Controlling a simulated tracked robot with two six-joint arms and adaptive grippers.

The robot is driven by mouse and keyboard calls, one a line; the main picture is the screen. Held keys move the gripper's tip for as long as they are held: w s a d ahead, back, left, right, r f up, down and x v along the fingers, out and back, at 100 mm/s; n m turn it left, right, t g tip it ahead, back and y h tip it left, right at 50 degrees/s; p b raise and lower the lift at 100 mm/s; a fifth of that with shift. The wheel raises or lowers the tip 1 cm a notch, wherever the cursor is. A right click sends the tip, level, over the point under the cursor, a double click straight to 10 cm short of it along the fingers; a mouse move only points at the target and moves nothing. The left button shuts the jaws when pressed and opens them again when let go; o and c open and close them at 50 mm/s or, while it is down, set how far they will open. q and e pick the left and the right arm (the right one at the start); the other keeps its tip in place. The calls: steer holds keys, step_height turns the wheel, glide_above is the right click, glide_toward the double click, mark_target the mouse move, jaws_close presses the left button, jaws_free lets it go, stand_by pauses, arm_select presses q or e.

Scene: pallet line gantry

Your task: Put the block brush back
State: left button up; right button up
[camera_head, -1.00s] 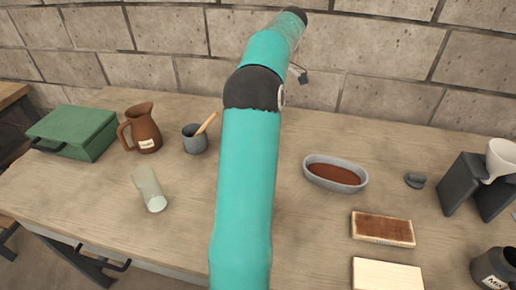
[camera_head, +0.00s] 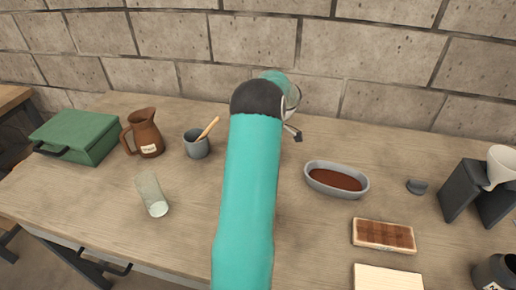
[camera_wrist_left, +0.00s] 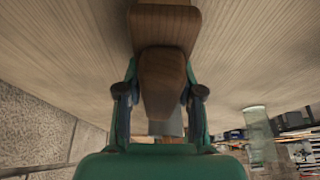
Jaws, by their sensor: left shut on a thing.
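My left gripper (camera_wrist_left: 160,95) is shut on the wooden block brush (camera_wrist_left: 166,28) in the left wrist view. The brush has a brown wooden body and a tapered handle part between the two fingers. It is close to the pale wooden surface; I cannot tell whether it touches. In the head view my teal left arm crosses the middle of the table and hides the brush. Only a small dark part of the left gripper (camera_head: 295,133) shows past the wrist there. My right gripper is not in view.
The table (camera_head: 110,190) holds a green box (camera_head: 85,135), brown jug (camera_head: 145,135), grey cup (camera_head: 197,147) with a stick, and glass (camera_head: 152,195). An oval dish (camera_head: 310,180), stained block (camera_head: 383,236), pale block (camera_head: 387,279) and dark stand (camera_head: 462,190) lie right. A stone wall stands behind.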

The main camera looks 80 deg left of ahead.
arm_select(q)
steer(key=shift+f, duration=0.5)
steer(key=o, duration=1.1)
steer(key=shift+r, duration=0.1)
steer(key=shift+w+r, duration=0.15)
steer(key=shift+r, duration=0.1)
steer(key=b+v, duration=0.1)
steer(key=v, duration=1)
steer(key=shift+w+r, duration=0.1)
steer(key=shift+r, duration=0.1)
